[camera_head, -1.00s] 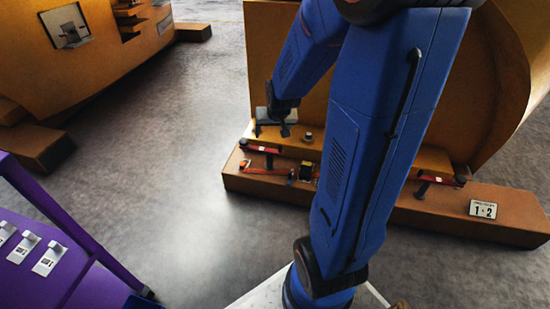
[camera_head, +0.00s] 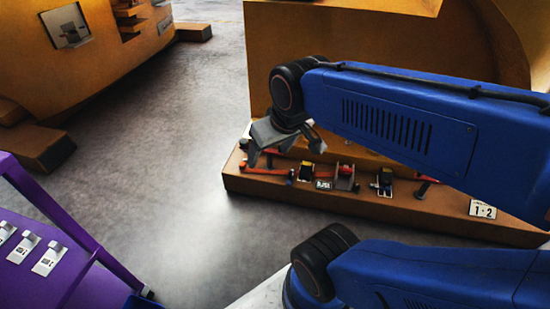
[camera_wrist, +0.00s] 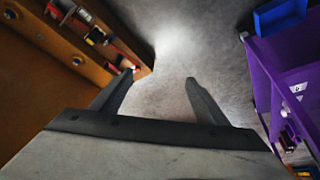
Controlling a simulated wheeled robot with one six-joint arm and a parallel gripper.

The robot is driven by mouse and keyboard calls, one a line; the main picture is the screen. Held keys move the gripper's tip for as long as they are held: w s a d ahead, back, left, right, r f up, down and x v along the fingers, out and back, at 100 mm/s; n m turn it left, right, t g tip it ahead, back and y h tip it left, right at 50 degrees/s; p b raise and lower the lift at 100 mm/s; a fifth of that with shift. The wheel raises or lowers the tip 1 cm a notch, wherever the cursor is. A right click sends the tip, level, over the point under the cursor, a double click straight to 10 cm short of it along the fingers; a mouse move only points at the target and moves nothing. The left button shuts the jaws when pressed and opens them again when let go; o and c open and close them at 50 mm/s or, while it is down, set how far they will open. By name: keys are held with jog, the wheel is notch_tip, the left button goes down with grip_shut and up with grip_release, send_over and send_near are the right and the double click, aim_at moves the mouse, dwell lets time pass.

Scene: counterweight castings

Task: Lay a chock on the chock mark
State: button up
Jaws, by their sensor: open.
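My gripper (camera_head: 286,157) is open and hangs above the left part of the low brown ledge (camera_head: 245,186) in the head view. In the wrist view nothing shows between its fingers (camera_wrist: 160,80) but grey floor. I cannot tell for sure which of these is a chock or the chock mark.
Red bars on dark posts (camera_head: 426,184) stand along the ledge, with a "1 2" plate (camera_head: 482,209) at right. A purple rack (camera_head: 28,248) stands at left; a blue bin (camera_wrist: 279,15) shows beside it in the wrist view. The grey floor (camera_head: 165,150) between is clear.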

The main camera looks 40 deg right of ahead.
jog(key=s, duration=0.3)
jog(key=shift+s+a+r+n, duration=0.2)
jog(key=shift+a+r+n, duration=0.1)
jog(key=shift+a+r, duration=0.1)
